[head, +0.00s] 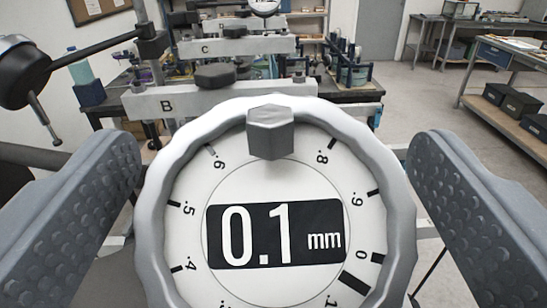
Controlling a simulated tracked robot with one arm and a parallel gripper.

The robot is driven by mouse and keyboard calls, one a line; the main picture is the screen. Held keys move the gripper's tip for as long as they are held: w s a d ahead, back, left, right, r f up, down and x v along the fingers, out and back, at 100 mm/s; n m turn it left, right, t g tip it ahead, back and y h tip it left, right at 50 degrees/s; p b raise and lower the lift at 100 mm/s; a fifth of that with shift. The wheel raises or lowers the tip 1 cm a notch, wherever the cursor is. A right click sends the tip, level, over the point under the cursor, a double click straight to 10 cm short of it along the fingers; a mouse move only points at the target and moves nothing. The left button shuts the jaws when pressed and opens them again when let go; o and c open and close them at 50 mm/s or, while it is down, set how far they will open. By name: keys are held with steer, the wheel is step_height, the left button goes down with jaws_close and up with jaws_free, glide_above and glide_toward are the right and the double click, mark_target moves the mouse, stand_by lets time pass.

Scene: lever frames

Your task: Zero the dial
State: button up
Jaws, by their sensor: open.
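The dial (220,181) fills the lower middle of the head view, with a white face and a scalloped grey rim. Its black display (275,234) reads 0.1 mm. A grey hexagonal knob or pointer (270,133) sits at the top of the face, between the .6 and .8 marks. The 0 mark (357,282) is at the lower right of the face. The bottom of the dial is cut off. My gripper (275,205) is open, with one padded finger on each side of the dial. Gaps seem to show between both fingers and the rim.
Behind the dial are pale bars marked B (220,98) and C (235,46) with dark knobs. A black round-headed instrument on an arm (22,77) juts in at the upper left. Workbenches (510,60) stand at the right, with open floor before them.

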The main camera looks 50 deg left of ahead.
steer(key=shift+c, duration=0.4)
steer(key=c, duration=0.9)
steer(key=shift+r, duration=0.1)
